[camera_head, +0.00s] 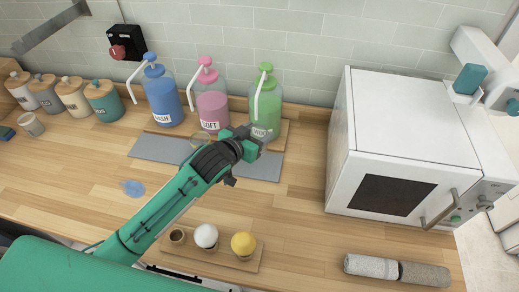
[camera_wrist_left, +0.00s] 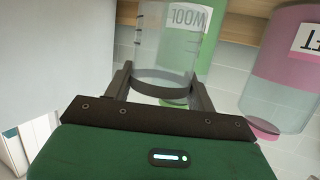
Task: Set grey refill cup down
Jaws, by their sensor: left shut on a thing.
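My left gripper (camera_head: 248,150) is in front of the green pump bottle (camera_head: 266,105) and above the grey mat (camera_head: 160,149). In the left wrist view its two fingers (camera_wrist_left: 164,92) are shut on a clear cup with a grey band, the grey refill cup (camera_wrist_left: 160,50). The green bottle with its WOOL label shows behind the cup, and the picture is upside down there. In the head view the cup is mostly hidden by the gripper, and I cannot tell how far it is above the mat. My right gripper is not in view.
Blue (camera_head: 163,98) and pink (camera_head: 212,106) pump bottles stand left of the green one. A white oven-like machine (camera_head: 400,125) stands right. Several lidded jars (camera_head: 103,102) stand at left.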

